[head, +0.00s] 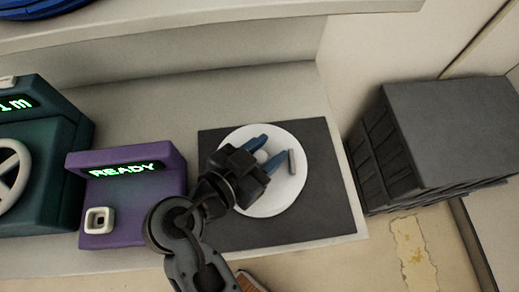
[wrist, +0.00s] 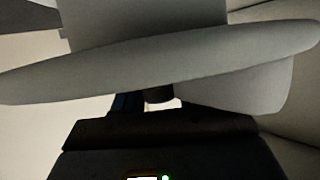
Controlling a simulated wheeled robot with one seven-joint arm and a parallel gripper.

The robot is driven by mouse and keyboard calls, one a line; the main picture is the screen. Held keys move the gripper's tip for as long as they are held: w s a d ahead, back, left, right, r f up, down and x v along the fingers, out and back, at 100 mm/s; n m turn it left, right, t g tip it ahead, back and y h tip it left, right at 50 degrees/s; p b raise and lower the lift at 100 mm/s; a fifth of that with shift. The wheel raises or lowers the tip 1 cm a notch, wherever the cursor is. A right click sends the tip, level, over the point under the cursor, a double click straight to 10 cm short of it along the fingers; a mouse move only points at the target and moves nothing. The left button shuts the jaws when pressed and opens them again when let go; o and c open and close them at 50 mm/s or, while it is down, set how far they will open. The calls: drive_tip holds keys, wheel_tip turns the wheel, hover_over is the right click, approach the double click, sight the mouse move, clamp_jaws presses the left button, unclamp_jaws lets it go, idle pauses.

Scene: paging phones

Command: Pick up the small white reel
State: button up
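My gripper (head: 273,146) is over a round white plate (head: 272,203), with its two blue fingers spread apart. A small white rounded thing (head: 262,156), likely the white reel, shows between the fingers. It is partly hidden, and I cannot tell whether the fingers touch it. In the wrist view a large pale disc-like shape (wrist: 170,62) is seen edge-on, very close. It hides most of the fingers, and I cannot tell whether it is the reel or the plate.
A small grey cylinder (head: 291,162) is on the plate beside the right finger. The plate lies on a dark mat (head: 325,200). A purple READY box (head: 140,205) and a green device (head: 45,140) stand left. A dark grey crate-like block (head: 450,125) stands right.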

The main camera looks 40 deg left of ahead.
clamp_jaws()
drive_tip(key=shift+r, duration=0.15)
idle(0.4)
